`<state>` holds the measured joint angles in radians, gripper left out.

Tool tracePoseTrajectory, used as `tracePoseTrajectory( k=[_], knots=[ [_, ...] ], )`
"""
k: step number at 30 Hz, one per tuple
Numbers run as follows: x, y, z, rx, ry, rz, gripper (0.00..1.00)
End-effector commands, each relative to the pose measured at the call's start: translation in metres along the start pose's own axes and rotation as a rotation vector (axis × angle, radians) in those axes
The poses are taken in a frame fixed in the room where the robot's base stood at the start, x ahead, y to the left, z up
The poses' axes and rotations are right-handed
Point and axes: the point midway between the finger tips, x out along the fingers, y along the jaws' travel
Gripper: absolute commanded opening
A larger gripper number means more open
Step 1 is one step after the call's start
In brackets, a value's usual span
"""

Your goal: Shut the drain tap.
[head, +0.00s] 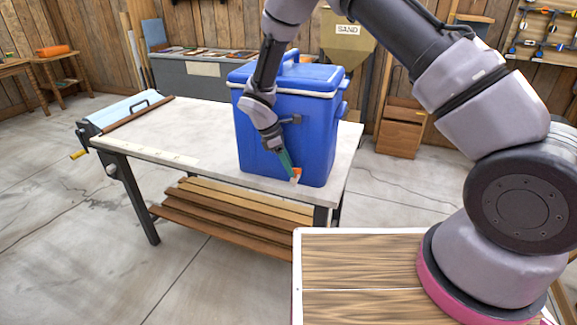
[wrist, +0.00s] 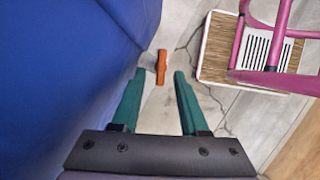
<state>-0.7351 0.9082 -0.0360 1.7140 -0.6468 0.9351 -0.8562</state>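The drain tap has an orange handle (head: 297,172) low on the front of a blue cooler (head: 290,120) that stands on the workbench. A pale piece shows just below the handle. In the wrist view the orange handle (wrist: 161,66) lies at the mouth of my gripper (wrist: 160,74), roughly midway between the tips. The green fingers are apart, with a gap on both sides of the handle. In the head view my gripper (head: 286,163) points down at the tap and partly hides it. The cooler wall (wrist: 70,70) fills the left of the wrist view, close beside the left finger.
The pale workbench top (head: 185,130) is clear left of the cooler. A vise-like tool with a yellow handle (head: 78,154) is at its left end. Wooden slats (head: 225,210) form a shelf below. The tap is near the bench's front edge.

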Motion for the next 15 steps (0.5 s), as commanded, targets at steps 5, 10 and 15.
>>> tracePoseTrajectory(
  k=[5,10,15],
  knots=[
    [-0.001,0.0,0.0,0.0,0.0,0.0,0.44],
    [-0.019,0.001,-0.001,0.001,0.002,0.003,0.44],
    [-0.054,0.001,0.0,0.001,0.002,0.003,0.44]
  ],
)
